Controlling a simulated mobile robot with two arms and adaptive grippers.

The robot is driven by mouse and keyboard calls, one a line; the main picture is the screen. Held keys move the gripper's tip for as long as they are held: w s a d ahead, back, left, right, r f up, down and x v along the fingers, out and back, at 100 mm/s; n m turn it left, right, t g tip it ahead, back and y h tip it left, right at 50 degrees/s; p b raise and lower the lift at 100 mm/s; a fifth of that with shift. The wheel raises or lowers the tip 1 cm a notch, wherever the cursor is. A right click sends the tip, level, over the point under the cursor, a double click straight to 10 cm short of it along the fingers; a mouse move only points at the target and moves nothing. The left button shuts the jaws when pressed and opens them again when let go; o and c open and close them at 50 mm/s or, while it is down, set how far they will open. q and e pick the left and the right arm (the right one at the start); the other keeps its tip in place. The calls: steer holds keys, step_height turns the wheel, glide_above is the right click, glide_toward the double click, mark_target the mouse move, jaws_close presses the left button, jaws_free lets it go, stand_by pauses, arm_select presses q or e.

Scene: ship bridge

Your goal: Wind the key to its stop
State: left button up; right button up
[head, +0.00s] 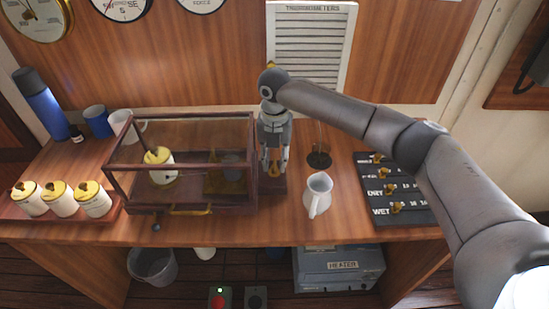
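My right gripper (273,168) points down just right of the glass case, over a small dark wooden block (270,198). A small brass-coloured piece, possibly the key (272,171), shows between its fingertips. I cannot tell whether the fingers press on it or stand around it. The glass case (178,117) has a dark wooden frame and a brass front handle. Inside it are a white drum with a yellow lid (161,167) and a brass mechanism (226,180), partly hidden by reflections. My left gripper is not in view.
Several white yellow-lidded drums (61,200) stand on a tray at left. A blue flask (40,103) and mugs stand behind. A white jug (318,195) and a dark board with brass hooks (396,190) are at right. Some bare desk lies around the jug.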

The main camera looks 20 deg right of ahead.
steer(key=shift+f, duration=0.4)
steer(key=shift+c, duration=0.5)
jaws_close()
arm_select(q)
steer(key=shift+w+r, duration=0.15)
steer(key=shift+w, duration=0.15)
arm_select(e)
steer(key=shift+r, duration=0.1)
